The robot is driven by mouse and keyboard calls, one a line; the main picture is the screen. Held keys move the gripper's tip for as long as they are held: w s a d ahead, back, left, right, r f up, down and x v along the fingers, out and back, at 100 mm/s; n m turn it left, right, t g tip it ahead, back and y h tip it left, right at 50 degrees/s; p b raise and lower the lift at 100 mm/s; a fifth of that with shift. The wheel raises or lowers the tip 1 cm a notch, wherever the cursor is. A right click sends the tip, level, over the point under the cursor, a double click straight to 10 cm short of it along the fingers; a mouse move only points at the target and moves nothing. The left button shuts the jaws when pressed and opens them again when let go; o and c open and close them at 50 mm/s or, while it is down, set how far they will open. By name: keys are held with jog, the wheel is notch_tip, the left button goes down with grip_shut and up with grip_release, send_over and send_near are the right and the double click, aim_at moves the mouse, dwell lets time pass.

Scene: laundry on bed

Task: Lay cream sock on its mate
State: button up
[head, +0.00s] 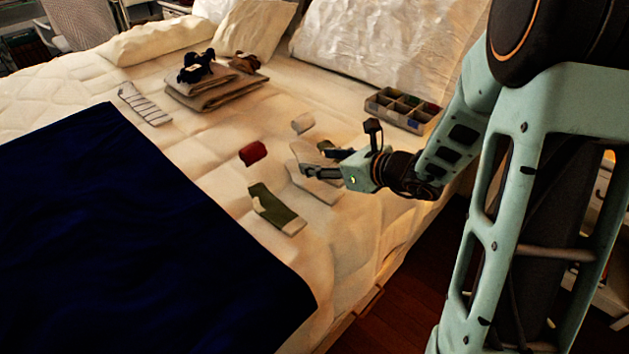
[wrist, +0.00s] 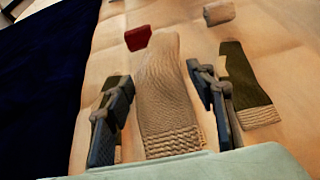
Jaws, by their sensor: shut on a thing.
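A cream sock (wrist: 165,85) with a ribbed cuff lies between the two fingers of my gripper (wrist: 165,105) in the wrist view. My gripper (head: 325,163) is shut on it, low over the bed in the head view. Pale cream fabric (head: 318,186) shows around the fingers there. I cannot clearly tell the held sock from its mate, or whether one lies under the other. The fingers and wrist hide part of this area.
Olive socks lie on both sides, one nearer (head: 275,208) and one partly behind my gripper (wrist: 238,85). A red roll (head: 252,153) and a cream roll (head: 302,123) lie beyond. A divided box (head: 403,110), folded towels (head: 205,100), striped sock (head: 145,105) and navy blanket (head: 120,230) surround.

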aim_at(315, 183)
jog(key=w+f, duration=0.1)
jog(key=a+f, duration=0.1)
jog(key=shift+w+a+f+b, duration=0.2)
jog(key=shift+w+f+b, duration=0.15)
jog(key=shift+b, duration=0.05)
jog(key=shift+w+f+b, duration=0.15)
jog(key=shift+f+b, duration=0.55)
jog(key=shift+f, duration=0.9)
jog(key=shift+f, duration=0.15)
jog(key=o, duration=0.9)
